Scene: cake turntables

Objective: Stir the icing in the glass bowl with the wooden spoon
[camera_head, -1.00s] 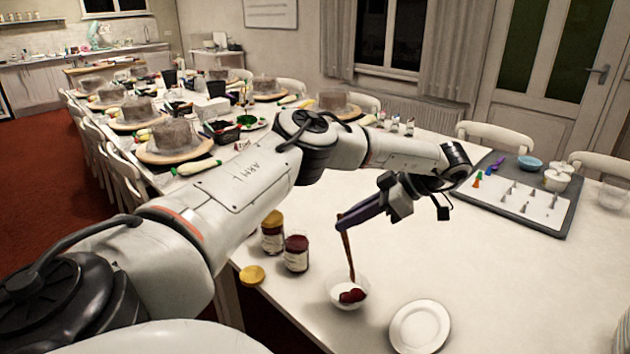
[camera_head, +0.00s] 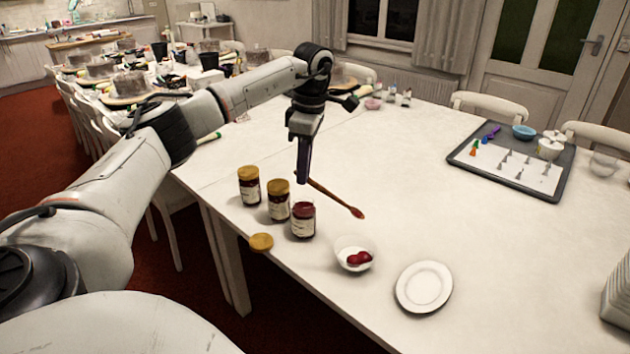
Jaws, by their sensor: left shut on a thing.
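The glass bowl (camera_head: 341,246) stands near the table's front edge in the head view, with dark red stuff (camera_head: 359,258) and some white in it. My left gripper (camera_head: 303,178) points down above the table, behind the jars and the bowl. It is shut on the wooden spoon (camera_head: 334,196), which slants down to the right. The spoon's red-stained tip (camera_head: 357,212) is behind and above the bowl, apart from it. My right gripper is not in view.
Several jars stand left of the bowl, one of them open (camera_head: 303,219), with a yellow lid (camera_head: 261,242) in front. A white plate (camera_head: 424,287) lies right of the bowl. A grey tray (camera_head: 556,190) with piping tips lies at the back right. The middle of the table is clear.

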